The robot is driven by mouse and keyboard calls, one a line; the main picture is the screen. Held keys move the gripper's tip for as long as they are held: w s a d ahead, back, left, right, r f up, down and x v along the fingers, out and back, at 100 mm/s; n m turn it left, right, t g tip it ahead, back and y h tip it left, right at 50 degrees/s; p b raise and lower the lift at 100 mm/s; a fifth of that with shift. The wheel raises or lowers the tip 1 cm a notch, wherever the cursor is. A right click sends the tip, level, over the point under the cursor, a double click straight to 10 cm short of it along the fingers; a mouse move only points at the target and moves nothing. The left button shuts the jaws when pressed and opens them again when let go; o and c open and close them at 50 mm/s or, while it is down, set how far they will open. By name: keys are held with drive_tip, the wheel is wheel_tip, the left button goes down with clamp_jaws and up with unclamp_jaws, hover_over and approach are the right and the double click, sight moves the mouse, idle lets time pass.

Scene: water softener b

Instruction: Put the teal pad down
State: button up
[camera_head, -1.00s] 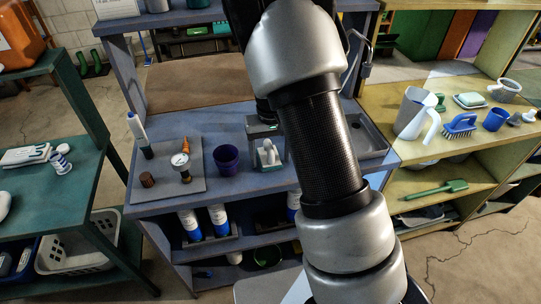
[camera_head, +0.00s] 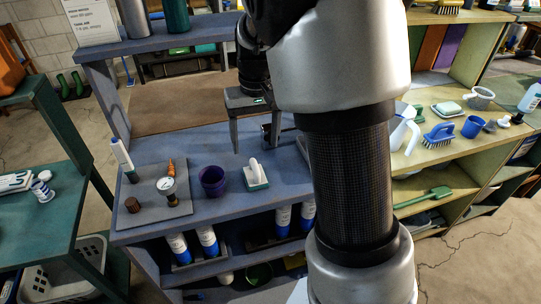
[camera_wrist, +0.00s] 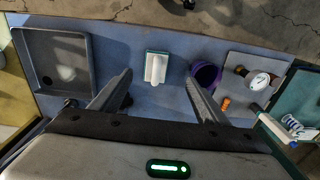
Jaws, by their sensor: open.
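The teal pad (camera_head: 257,182), with a white handle on top, rests on the blue-grey bench (camera_head: 205,145), to the right of the purple cup. It also shows in the wrist view (camera_wrist: 157,68), upright and clear of the fingers. My gripper (camera_head: 254,147) is open and empty, raised above and behind the pad in the head view. In the wrist view its two fingers (camera_wrist: 160,82) stand wide apart, one on each side of the pad and not touching it.
The purple cup (camera_head: 212,181) stands close beside the pad. A grey mat (camera_head: 150,200) at left holds a gauge (camera_head: 166,186), a marker-like bottle and small fittings. A grey sink (camera_wrist: 88,60) lies on the other side.

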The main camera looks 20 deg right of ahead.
drive_tip(key=s+r+t+p, duration=0.2)
drive_tip(key=s+r, duration=0.6)
drive_tip(key=s, duration=0.3)
drive_tip(key=s+r+t+p, duration=0.2)
drive_tip(key=s+r+t, duration=0.1)
drive_tip(key=s+r, duration=0.5)
drive_tip(key=s, duration=0.2)
drive_tip(key=shift+s+r, duration=0.35)
drive_tip(key=shift+r, duration=0.05)
drive_tip(key=shift+d, duration=0.1)
